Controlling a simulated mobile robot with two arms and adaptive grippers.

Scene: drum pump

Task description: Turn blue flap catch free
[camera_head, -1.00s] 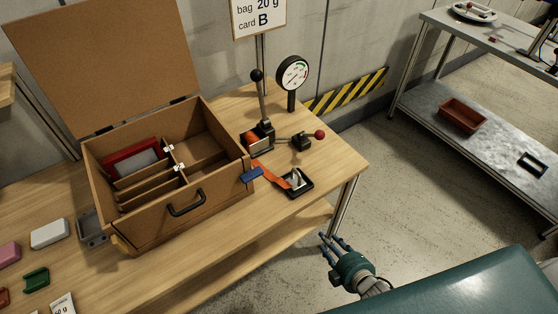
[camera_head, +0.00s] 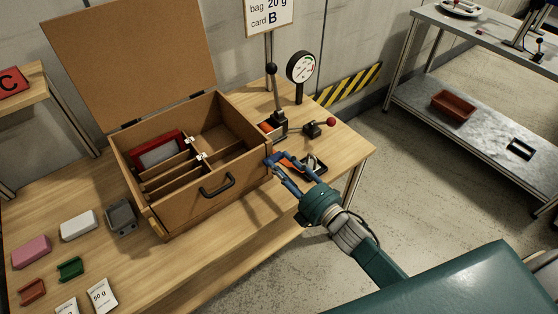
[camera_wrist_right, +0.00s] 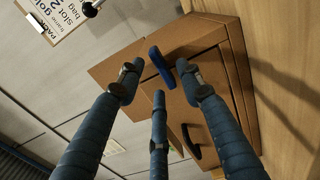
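The blue flap catch (camera_wrist_right: 162,66) is a short blue bar on the brown case (camera_wrist_right: 208,33), seen between my right fingertips in the right wrist view. In the head view, the case (camera_head: 188,211) stands with its lid up, and the catch is hard to tell from my blue fingers at its right front corner. My right gripper (camera_head: 281,167) reaches that corner from the right. Its fingers (camera_wrist_right: 158,80) are spread, with gaps visible around the catch in the wrist view; I cannot tell whether any finger touches it. My left gripper is not in view.
A lever stand (camera_head: 274,97), a gauge (camera_head: 301,67) and a red-knobbed lever (camera_head: 331,121) stand behind. Bricks and a grey box (camera_head: 121,217) lie left.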

